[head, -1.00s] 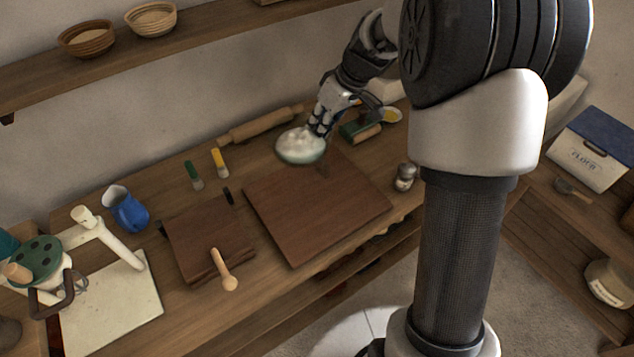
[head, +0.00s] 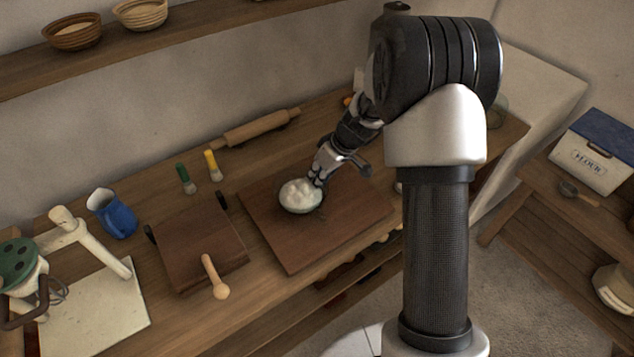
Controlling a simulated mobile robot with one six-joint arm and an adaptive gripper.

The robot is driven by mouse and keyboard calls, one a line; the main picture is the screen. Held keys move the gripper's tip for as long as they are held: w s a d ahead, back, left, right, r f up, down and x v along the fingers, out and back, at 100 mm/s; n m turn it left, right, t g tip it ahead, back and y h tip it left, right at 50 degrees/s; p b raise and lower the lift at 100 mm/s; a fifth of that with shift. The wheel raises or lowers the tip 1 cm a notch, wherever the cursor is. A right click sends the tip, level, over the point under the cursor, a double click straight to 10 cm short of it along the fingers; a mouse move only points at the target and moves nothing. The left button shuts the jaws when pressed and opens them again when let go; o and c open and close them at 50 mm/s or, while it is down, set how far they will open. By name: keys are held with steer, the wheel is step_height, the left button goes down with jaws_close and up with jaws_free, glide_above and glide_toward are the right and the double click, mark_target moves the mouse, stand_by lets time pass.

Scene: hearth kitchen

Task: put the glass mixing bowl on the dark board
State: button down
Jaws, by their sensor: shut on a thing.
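The glass mixing bowl (head: 300,197), with white lumpy contents, is over the left-middle part of the dark board (head: 290,250). It looks upright and a dark shadow lies close around it. I cannot tell whether its base touches the board. My gripper (head: 318,178) is shut on the bowl's rim at its upper right side. The fingertips are small in the picture and partly hidden by the hand. The right part of the board is bare.
A smaller dark board or box (head: 200,245) with a wooden pestle-like tool (head: 215,277) lies to the left. A blue jug (head: 112,214) stands further left.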

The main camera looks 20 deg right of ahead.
steer(key=shift+f, duration=0.55)
steer(key=shift+f, duration=0.1)
steer(key=c, duration=1.7)
jaws_free()
